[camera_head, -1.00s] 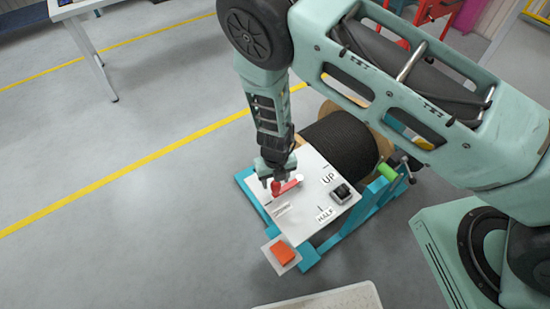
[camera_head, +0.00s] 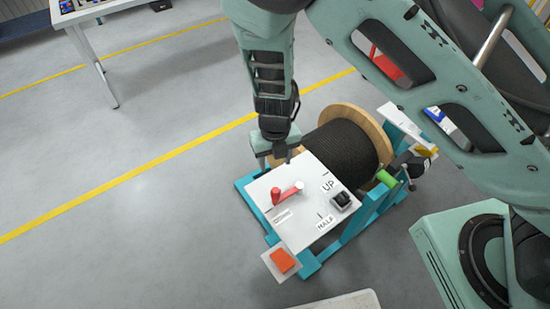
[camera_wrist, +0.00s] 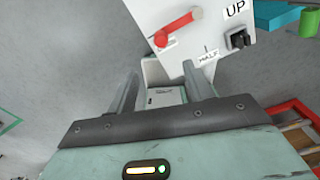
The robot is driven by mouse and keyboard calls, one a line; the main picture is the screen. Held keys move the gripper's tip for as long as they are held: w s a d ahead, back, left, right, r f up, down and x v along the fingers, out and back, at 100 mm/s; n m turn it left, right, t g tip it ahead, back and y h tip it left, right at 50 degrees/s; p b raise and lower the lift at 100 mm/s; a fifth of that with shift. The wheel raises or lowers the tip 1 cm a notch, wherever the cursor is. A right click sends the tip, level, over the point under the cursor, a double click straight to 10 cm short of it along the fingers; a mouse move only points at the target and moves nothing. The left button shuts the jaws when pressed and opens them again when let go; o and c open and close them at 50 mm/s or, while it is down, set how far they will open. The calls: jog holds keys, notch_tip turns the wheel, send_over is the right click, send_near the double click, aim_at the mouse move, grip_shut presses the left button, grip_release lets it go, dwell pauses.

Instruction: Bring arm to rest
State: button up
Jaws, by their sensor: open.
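My gripper (camera_head: 277,155) is open and empty, behind and above the far left edge of the white control panel (camera_head: 305,220). In the wrist view its two fingers (camera_wrist: 158,92) stand apart with nothing between them. The panel carries a red lever (camera_head: 287,194) with a red knob, lying toward the left, and the labels "UP" and "HALF". The lever also shows in the wrist view (camera_wrist: 180,28), beyond the fingertips and clear of them.
The panel sits on a blue stand (camera_head: 352,237) with a black cable reel (camera_head: 345,145) behind. A black switch (camera_head: 341,200) and an orange button (camera_head: 283,260) are close by. A white table (camera_head: 95,15) stands far left. The floor at left is clear.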

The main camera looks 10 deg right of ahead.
dwell(0.3)
jog(key=s+a+r+n+g+y, duration=0.1)
jog(key=s+r+n, duration=0.6)
jog(key=n, duration=0.4)
jog(key=s+a+r+n+g+y, duration=0.1)
jog(key=s+r+n, duration=0.4)
jog(key=r+n, duration=0.55)
jog(key=s+d+r+n+t, duration=0.1)
jog(key=s+d+r+n, duration=0.2)
jog(key=n, duration=0.7)
jog(key=s+d+r+n+t+h, duration=0.1)
jog(key=s+d+r+n, duration=0.3)
jog(key=n, duration=0.6)
jog(key=shift+s+n, duration=0.35)
jog(key=shift+s, duration=0.4)
jog(key=shift+d, duration=0.1)
